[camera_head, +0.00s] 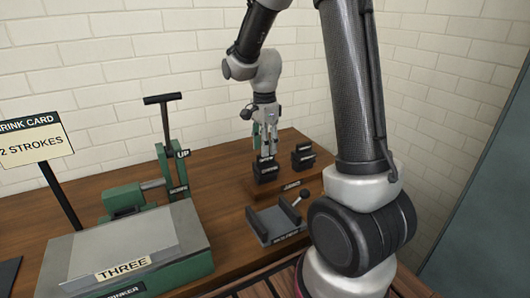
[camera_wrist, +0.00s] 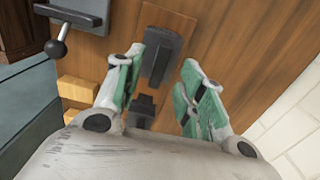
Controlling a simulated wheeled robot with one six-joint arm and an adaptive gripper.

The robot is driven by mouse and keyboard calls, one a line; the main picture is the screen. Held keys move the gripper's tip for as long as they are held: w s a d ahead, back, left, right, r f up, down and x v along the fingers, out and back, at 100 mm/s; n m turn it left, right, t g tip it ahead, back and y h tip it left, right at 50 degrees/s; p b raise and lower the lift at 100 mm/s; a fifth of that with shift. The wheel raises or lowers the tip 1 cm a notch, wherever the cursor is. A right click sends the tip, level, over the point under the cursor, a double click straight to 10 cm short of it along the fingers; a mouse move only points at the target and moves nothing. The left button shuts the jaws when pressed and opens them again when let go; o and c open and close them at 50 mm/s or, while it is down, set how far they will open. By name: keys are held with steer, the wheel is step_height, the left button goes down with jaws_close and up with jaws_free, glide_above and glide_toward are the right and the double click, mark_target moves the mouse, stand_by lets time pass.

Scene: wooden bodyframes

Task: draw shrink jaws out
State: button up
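My gripper (camera_head: 268,146) points down over a dark block set (camera_head: 267,171) on the wooden table, in the head view. Its green-padded fingers also show in the wrist view (camera_wrist: 163,92), spread apart with nothing held between them. In the wrist view, a long dark grey block (camera_wrist: 160,58) lies beyond and between the fingertips, and a smaller dark piece (camera_wrist: 143,106) shows nearer the palm. A second dark block set (camera_head: 303,157) stands to the right in the head view. The small labels are unreadable, so I cannot tell which set is the shrink jaws.
A green machine (camera_head: 122,200) with an upright lever marked UP stands left, behind a grey-topped unit labelled THREE (camera_head: 130,245). A grey holder with a ball-ended lever (camera_head: 276,222) sits in front of the blocks. A card sign (camera_head: 35,140) stands far left. Walls rise behind.

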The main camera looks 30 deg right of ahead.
step_height(320, 180, up, 9)
steer(key=shift+w, duration=0.15)
stand_by(0.9)
steer(key=s+r+n+t, duration=0.2)
steer(key=s+r+n, duration=0.1)
steer(key=s+n, duration=0.6)
steer(key=s+d+r+n+t, duration=0.1)
steer(key=s+r+n+t, duration=0.1)
steer(key=s+n, duration=0.7)
steer(key=shift+s+d+r+t, duration=0.15)
steer(key=shift+s+r+t, duration=0.25)
steer(key=shift+s, duration=1.7)
